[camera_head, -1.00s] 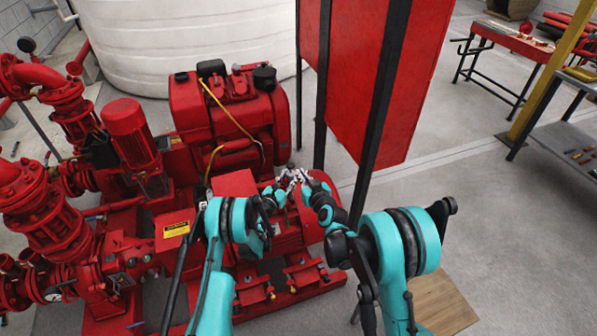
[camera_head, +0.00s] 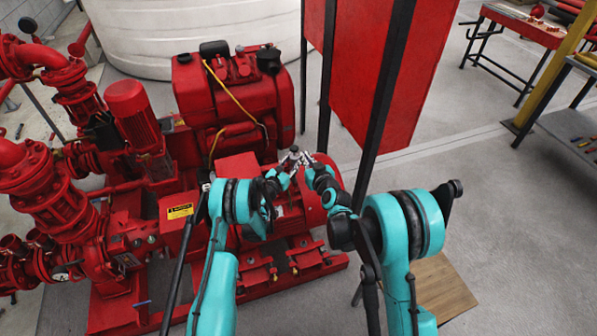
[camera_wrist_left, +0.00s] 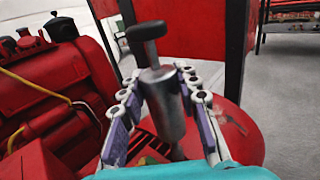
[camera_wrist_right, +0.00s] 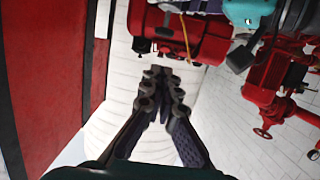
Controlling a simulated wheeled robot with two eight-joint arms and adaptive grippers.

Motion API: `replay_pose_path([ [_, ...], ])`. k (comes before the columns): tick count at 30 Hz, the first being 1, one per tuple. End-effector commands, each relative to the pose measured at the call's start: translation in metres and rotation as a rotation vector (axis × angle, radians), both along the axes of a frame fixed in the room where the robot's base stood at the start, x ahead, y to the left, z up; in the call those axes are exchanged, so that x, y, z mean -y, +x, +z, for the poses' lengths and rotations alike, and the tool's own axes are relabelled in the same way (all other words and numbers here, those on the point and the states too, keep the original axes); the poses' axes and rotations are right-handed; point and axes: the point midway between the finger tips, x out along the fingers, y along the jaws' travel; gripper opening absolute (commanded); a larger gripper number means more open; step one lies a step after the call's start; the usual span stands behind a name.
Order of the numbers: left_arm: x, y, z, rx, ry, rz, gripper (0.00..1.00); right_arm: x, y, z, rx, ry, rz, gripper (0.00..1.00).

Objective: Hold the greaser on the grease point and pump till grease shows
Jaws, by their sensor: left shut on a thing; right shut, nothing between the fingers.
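The greaser is a grey metal cylinder with a black T-shaped handle (camera_wrist_left: 165,108). My left gripper (camera_wrist_left: 163,88) is shut on its body and holds it nearly upright over the red round-ended machine. The lower tip of the greaser and the grease point are hidden, so I cannot tell whether they touch. No grease is visible. In the head view my left gripper (camera_head: 284,172) and the greaser are small and overlap above the machine (camera_head: 290,207). My right gripper (camera_wrist_right: 160,78) is shut and empty, with its fingertips together. In the head view it is close beside the left one.
A red engine (camera_head: 232,95) with a yellow cable stands behind the grippers. A red panel on black posts (camera_head: 385,80) rises close behind and right of my right arm. Red pipes and pumps (camera_head: 45,180) fill the left. Open floor lies at the right, before a workbench (camera_head: 570,125).

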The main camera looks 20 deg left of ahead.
Motion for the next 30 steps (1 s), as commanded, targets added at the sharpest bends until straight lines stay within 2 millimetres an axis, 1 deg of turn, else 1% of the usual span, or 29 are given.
replay_pose_path([
  [6,0.0,0.0,0.0,0.0,0.0,0.0,0.0,0.001,0.001,0.027,-0.002,-0.001,0.001,0.0],
  [14,0.0,0.0,0.0,0.0,0.0,0.0,0.0,0.001,0.002,0.028,-0.002,-0.001,0.001,0.0],
  [17,0.0,0.0,0.0,0.0,0.0,0.0,0.0,-0.002,0.004,0.027,-0.002,-0.001,0.001,0.0],
  [20,0.0,0.0,0.0,0.0,0.0,0.0,0.0,-0.007,0.013,0.024,-0.002,-0.002,0.002,0.0],
  [23,0.0,0.0,0.0,0.0,0.0,0.0,0.0,-0.017,0.027,0.02,-0.002,-0.002,0.003,0.0],
  [30,0.0,0.0,0.0,0.0,0.0,0.0,0.0,-0.045,0.069,0.007,-0.003,-0.001,0.002,0.0],
])
